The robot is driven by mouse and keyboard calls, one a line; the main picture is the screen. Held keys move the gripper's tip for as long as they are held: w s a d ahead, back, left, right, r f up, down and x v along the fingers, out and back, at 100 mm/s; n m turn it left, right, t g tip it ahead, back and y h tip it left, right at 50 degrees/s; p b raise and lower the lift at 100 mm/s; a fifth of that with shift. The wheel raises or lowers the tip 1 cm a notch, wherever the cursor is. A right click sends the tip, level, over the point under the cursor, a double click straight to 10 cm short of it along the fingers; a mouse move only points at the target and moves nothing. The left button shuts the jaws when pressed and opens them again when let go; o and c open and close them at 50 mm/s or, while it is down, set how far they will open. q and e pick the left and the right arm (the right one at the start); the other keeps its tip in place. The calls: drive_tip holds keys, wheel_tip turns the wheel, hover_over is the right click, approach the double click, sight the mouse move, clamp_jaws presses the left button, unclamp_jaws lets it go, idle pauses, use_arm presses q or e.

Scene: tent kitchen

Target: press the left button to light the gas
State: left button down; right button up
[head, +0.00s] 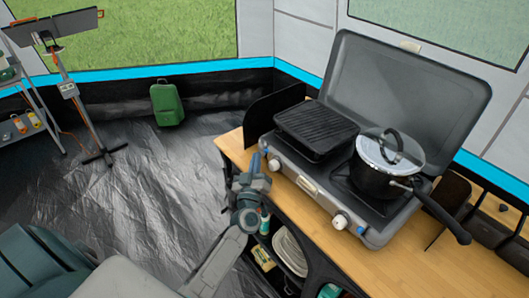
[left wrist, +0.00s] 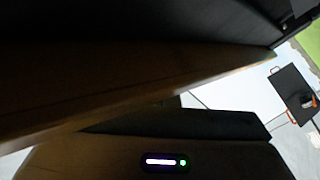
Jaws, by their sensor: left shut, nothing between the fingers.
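The grey gas stove (head: 308,188) stands on the wooden table with its lid up. A white knob (head: 274,164) sits at the left end of its front panel, with a small blue button (head: 265,151) beside it. My left gripper (head: 256,167) is shut and empty, pointing up at the left end of this panel, very close to the knob and button. I cannot tell whether it touches the button. Another white knob (head: 341,221) and a blue button (head: 360,231) are at the panel's right end. The left wrist view is mostly dark and does not show the button. My right gripper is not in view.
A black grill plate (head: 316,129) lies on the left burner. A lidded pot (head: 377,180) stands on the right burner, its handle sticking out over the front right. The wooden table (head: 415,262) has bare room at the right. Shelves with plates (head: 290,250) are below.

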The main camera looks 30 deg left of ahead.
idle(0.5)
use_arm(q)
drive_tip(key=shift+w, duration=0.1)
drive_tip(key=shift+w+d, duration=0.1)
drive_tip(key=shift+w, duration=0.05)
drive_tip(key=shift+w+d, duration=0.1)
drive_tip(key=shift+w, duration=0.1)
drive_tip(key=shift+w+d, duration=0.1)
drive_tip(key=shift+w, duration=0.15)
idle(0.5)
drive_tip(key=shift+w+d+r, duration=0.1)
drive_tip(key=shift+w, duration=0.05)
idle(0.6)
drive_tip(key=shift+s+p, duration=0.2)
drive_tip(key=shift+p, duration=0.15)
drive_tip(key=shift+s+a+f, duration=0.2)
drive_tip(key=shift+s, duration=0.15)
drive_tip(key=shift+s+a, duration=0.1)
drive_tip(key=shift+s, duration=0.05)
